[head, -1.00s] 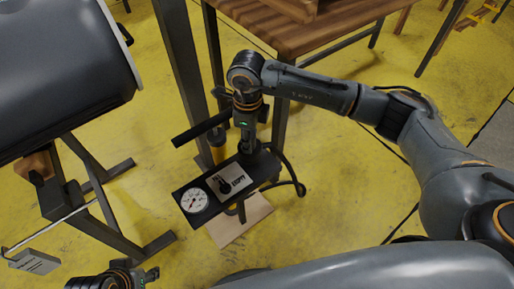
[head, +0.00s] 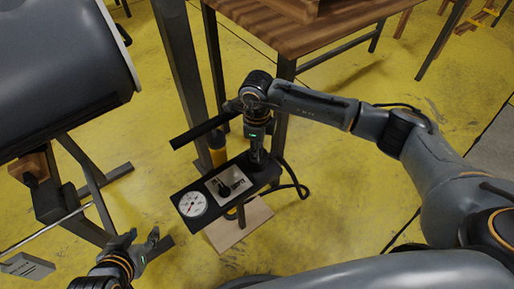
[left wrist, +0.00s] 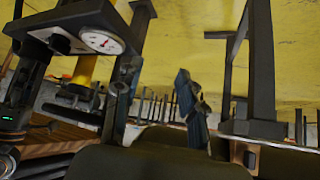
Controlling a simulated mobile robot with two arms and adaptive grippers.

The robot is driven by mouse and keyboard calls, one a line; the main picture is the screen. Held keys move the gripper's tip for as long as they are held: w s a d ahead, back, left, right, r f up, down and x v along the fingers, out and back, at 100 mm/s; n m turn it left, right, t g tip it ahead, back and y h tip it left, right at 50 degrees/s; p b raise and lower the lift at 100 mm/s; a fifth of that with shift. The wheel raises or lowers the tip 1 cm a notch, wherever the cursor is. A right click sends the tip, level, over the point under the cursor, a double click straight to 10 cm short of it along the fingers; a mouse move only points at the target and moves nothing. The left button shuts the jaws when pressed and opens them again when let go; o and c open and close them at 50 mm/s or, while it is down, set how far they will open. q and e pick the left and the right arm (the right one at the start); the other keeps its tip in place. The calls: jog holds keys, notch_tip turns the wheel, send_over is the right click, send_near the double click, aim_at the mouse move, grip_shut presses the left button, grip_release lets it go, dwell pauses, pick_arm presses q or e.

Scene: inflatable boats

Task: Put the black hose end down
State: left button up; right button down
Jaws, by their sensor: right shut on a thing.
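A pump with a black top panel (head: 232,189), a round white gauge (head: 193,204) and a yellow cylinder (head: 218,155) stands on a wooden base plate (head: 245,224). A black hose (head: 299,190) loops off its far right side. My right gripper (head: 258,163) points down at the panel's far end and is shut on the black hose end, which is mostly hidden by the fingers. My left gripper (head: 145,247) is open and empty, left of the pump and apart from it. In the left wrist view its spread fingers (left wrist: 155,95) show, with the gauge (left wrist: 102,41) at upper left.
A dark tank (head: 60,70) on a metal frame (head: 90,185) fills the left. A wooden table (head: 300,25) with dark legs stands behind the pump.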

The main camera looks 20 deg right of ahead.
pick_arm(q)
jog(key=shift+w, duration=0.1)
pick_arm(e)
jog(key=shift+f, duration=0.1)
jog(key=c, duration=1)
grip_release()
pick_arm(q)
jog(key=shift+w+d+r+t, duration=0.15)
jog(key=shift+w+r+t, duration=0.05)
jog(key=shift+w+t, duration=0.1)
jog(key=shift+s, duration=0.1)
